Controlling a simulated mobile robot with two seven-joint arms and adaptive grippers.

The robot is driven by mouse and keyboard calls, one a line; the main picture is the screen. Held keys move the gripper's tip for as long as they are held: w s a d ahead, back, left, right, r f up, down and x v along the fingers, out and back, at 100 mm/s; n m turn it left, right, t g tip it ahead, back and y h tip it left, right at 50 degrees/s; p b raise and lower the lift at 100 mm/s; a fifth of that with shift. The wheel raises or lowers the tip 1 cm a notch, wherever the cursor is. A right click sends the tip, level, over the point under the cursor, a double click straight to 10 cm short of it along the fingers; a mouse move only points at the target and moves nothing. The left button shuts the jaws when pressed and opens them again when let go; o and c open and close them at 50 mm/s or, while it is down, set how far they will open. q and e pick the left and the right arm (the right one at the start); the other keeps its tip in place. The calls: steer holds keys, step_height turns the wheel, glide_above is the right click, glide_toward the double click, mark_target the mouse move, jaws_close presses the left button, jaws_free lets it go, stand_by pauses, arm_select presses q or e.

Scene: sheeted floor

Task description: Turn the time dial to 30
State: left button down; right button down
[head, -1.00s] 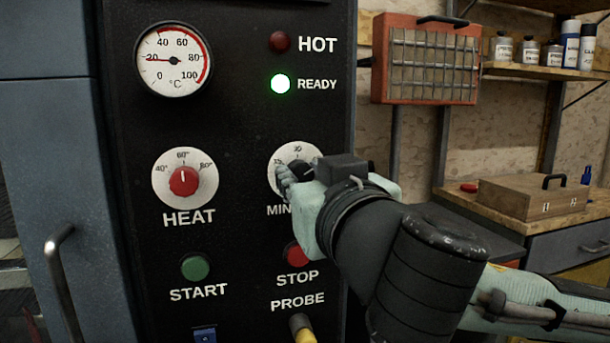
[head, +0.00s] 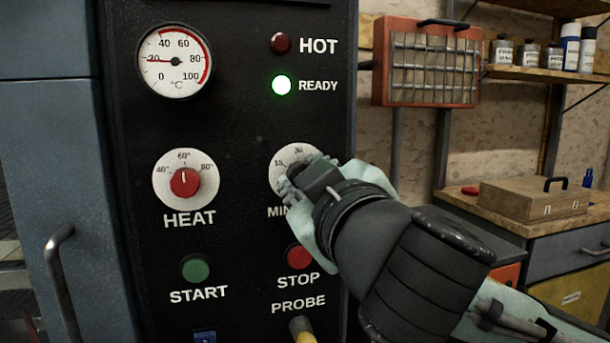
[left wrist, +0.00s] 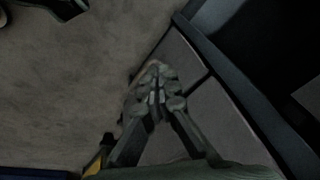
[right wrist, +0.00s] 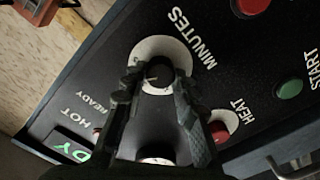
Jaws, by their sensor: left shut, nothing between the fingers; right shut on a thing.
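The time dial (head: 286,157), labelled MINUTES, is a white round plate on the black panel, with 15 and 30 readable at its upper part. In the right wrist view its black knob (right wrist: 158,73) sits between the fingers, with the white plate around it. My right gripper (head: 289,187) is shut on this knob and hides most of it in the head view. Where the knob's pointer stands against the marks, I cannot tell. My left gripper (left wrist: 156,88) is shut and empty over the floor, seen only in the left wrist view.
The red HEAT knob (head: 184,183) is left of the time dial. The green START button (head: 195,268) and red STOP button (head: 299,257) are below. The READY lamp (head: 281,85) glows green; the HOT lamp (head: 280,43) is dark. A workbench (head: 540,224) stands at right.

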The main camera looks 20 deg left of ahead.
arm_select(q)
steer(key=f, duration=0.2)
steer(key=s+f+p, duration=0.1)
steer(key=shift+a+f, duration=0.1)
steer(key=shift+f, duration=0.25)
arm_select(e)
steer(key=n, duration=0.5)
steer(key=shift+n, duration=0.3)
steer(key=c, duration=1.2)
jaws_free()
steer(key=shift+s, duration=0.1)
steer(key=v, duration=0.7)
steer(key=shift+s+d, duration=0.1)
steer(key=shift+s, duration=0.05)
